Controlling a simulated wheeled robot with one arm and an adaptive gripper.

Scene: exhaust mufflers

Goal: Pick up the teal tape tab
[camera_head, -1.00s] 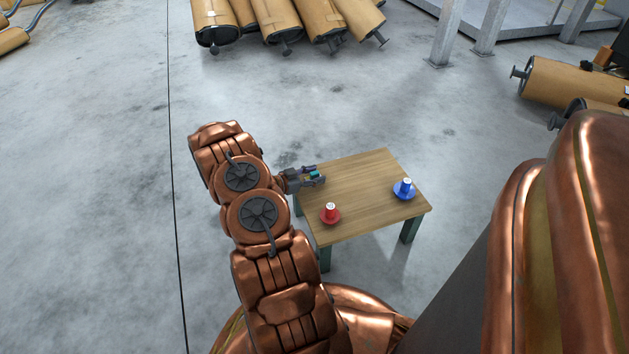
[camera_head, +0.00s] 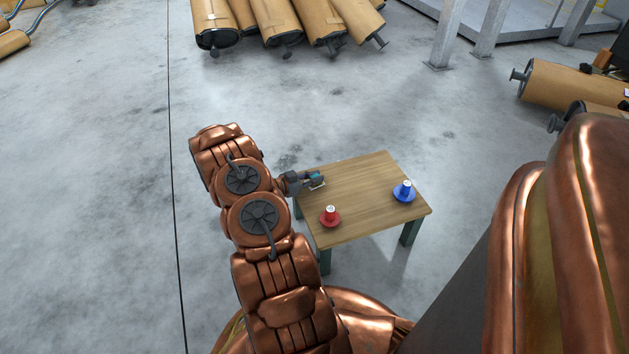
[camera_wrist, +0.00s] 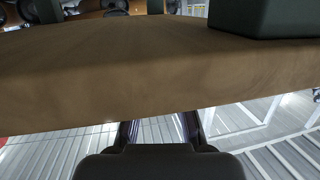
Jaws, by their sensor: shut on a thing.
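The teal tape tab (camera_head: 316,174) shows as a small teal patch at my gripper, over the left edge of the wooden table. My gripper (camera_head: 319,181) is shut on it, and the fingers cover most of it. In the wrist view, the dark gripper (camera_wrist: 160,134) shows at the bottom centre. The tab cannot be made out there. I cannot tell whether the tab touches the table.
The small wooden table (camera_head: 362,192) carries a red flanged piece (camera_head: 330,216) at its front left and a blue one (camera_head: 403,192) at its right. Its middle is clear. Wrapped mufflers (camera_head: 275,20) lie on the floor behind. Open floor surrounds the table.

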